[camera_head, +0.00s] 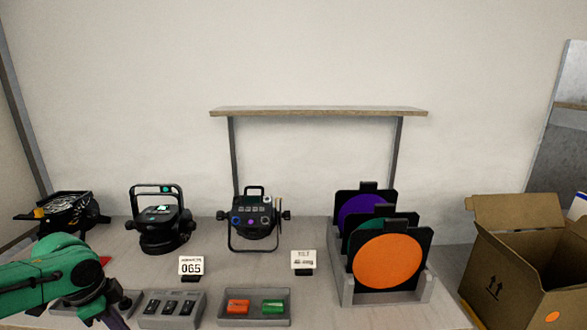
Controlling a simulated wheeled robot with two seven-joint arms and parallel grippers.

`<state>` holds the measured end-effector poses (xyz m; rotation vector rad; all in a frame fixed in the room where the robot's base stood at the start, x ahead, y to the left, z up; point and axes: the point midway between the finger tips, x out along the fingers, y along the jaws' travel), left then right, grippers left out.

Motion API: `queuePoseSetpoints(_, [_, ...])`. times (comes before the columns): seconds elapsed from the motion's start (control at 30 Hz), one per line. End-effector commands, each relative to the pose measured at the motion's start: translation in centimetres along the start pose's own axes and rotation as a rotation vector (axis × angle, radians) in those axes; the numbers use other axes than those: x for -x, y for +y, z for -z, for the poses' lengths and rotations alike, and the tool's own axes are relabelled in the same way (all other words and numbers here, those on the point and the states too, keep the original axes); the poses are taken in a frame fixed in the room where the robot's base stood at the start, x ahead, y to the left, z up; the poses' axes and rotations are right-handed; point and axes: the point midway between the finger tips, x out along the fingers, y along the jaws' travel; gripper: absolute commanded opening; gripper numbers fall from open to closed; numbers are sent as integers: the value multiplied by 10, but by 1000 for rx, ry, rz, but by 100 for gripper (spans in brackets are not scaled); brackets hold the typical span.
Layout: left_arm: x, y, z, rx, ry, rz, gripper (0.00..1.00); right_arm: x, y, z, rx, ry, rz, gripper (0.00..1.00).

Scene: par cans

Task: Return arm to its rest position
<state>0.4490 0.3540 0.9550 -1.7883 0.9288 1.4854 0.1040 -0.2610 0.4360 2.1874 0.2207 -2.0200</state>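My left arm, green with a dark wrist, comes in from the left in the head view. Its wrist points down at the lower left, in front of a grey tray (62,310). The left gripper (116,320) shows only in part at the bottom edge, so its fingers and whether it holds anything cannot be made out. My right arm and gripper are not in view. Two black par cans stand at the back of the table: one on the left (160,230) and one in the middle (252,222) with coloured knobs.
A grey tray (143,322) holds small black pieces; another (222,321) holds an orange and a green block. A rack (347,290) holds purple, green and orange filters. Sign cards (191,265) (304,259) stand between. An open cardboard box (490,275) is at right.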

Motion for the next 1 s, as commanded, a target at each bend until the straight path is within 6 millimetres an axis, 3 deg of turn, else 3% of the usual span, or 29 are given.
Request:
queuePoseSetpoints(0.17, [-3,-29,-25,101,41,73,0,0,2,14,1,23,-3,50])
queuePoseSetpoints(0.37, [-12,-66,-73,254,85,180,0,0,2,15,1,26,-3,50])
queuePoseSetpoints(0.57, [-40,-96,-155,470,109,309,0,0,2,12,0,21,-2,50])
queuePoseSetpoints(0.67, [-69,-98,-214,604,101,376,0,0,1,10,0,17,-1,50])
queuePoseSetpoints(0.77, [-119,-79,-282,753,64,433,0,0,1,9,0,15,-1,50])
queuePoseSetpoints(0.83, [-164,-50,-324,843,23,456,0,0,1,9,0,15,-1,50])
queuePoseSetpoints(0.9, [-210,-12,-352,904,-23,460,0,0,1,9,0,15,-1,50])
queuePoseSetpoints(1.0, [-278,53,-369,952,-85,434,0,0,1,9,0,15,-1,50])
